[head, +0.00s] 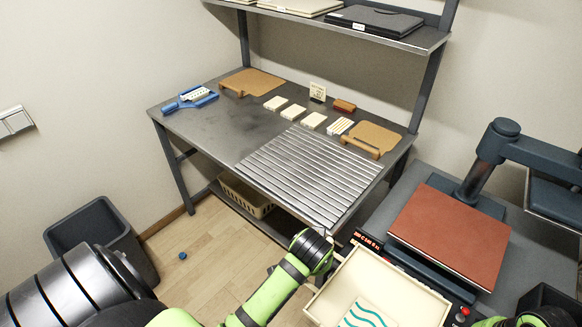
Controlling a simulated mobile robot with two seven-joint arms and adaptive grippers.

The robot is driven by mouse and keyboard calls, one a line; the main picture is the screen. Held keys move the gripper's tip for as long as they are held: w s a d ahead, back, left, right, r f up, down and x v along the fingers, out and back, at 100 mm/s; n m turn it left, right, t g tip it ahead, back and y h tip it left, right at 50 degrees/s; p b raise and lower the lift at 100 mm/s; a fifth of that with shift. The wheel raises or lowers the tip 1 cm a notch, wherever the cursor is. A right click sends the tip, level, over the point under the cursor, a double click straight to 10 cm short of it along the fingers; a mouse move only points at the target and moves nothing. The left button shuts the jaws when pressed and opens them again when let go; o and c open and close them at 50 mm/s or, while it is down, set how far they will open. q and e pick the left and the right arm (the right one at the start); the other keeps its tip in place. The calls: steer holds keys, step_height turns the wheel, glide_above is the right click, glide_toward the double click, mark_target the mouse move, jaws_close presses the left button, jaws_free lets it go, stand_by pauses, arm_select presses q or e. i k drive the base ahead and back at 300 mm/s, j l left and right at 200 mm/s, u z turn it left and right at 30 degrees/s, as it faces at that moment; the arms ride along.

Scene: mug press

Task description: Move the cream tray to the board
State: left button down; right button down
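The cream tray (428,293) is at the bottom centre-right, in front of the press, cut off by the lower picture edge. It is shallow and open, and a white sheet with teal wavy lines (362,316) lies in it. A slatted grey board or mat (310,172) covers the front right of the far table. Two brown boards (254,80) (374,136) lie at that table's back left and right end. Green and black arm links of mine show beside the tray and at the lower right. Neither gripper's fingers are visible, so I cannot tell whether anything holds the tray.
Several cream blocks (292,111), a blue tool (190,98) and a small brown block (344,105) lie on the far table (225,128). A press with a red-brown plate (450,234) stands right. A shelf (340,27) hangs above. A grey bin (88,232) stands left.

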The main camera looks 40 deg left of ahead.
mark_target(307, 169)
steer(key=k+j, duration=0.1)
steer(key=j, duration=0.25)
steer(key=k+j, duration=0.1)
steer(key=j, duration=0.2)
steer(key=k+j, duration=0.1)
steer(key=j, duration=0.25)
steer(key=k+j+z, duration=0.1)
steer(key=j, duration=0.25)
steer(key=i+j, duration=0.45)
steer(key=i, duration=0.2)
steer(key=i+j, duration=0.5)
steer(key=i, duration=0.15)
